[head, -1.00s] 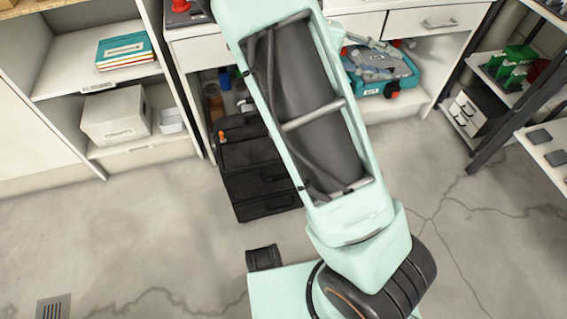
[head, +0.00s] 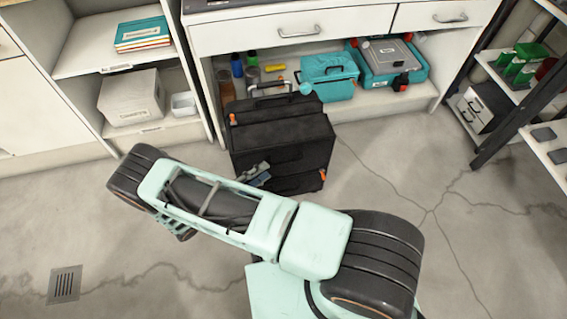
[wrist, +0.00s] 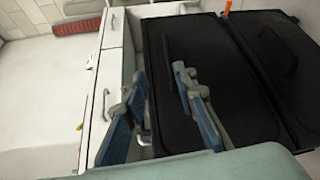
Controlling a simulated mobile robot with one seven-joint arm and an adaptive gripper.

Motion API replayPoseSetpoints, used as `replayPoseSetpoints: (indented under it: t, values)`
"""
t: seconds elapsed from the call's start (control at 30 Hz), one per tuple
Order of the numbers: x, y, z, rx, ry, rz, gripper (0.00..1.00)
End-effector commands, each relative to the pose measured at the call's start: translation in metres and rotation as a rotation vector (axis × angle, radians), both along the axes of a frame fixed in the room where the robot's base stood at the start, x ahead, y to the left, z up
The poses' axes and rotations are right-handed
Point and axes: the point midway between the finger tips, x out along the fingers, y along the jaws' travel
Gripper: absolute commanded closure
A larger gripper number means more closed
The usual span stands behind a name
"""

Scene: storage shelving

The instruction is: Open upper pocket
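A black bag (head: 280,150) with a top handle and orange tabs stands upright on the floor in front of the counter. Its front shows an upper section (head: 305,132) and a lower section below it. No open gap shows in either one. In the wrist view, two dark panels of the bag (wrist: 270,85) fill the middle and right, turned sideways.
A teal toolbox (head: 328,80) and a teal case (head: 386,68) sit on the low shelf behind the bag. A shelf with a lidded box (head: 130,98) is at left. A dark-framed rack (head: 490,125) is at right. Surrounding floor is clear.

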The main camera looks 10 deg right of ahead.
Motion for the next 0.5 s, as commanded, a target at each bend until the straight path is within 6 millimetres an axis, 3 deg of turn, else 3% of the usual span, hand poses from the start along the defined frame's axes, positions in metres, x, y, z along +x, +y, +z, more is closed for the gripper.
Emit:
replayPoseSetpoints:
  t: [0.1,0.23,0.5]
  values:
    - [-0.009,0.002,-0.012,0.002,0.002,0.014,0.74]
    - [-0.007,-0.004,-0.015,0.002,0.001,0.015,0.74]
    - [0.016,-0.046,-0.02,0.001,0.002,0.012,0.74]
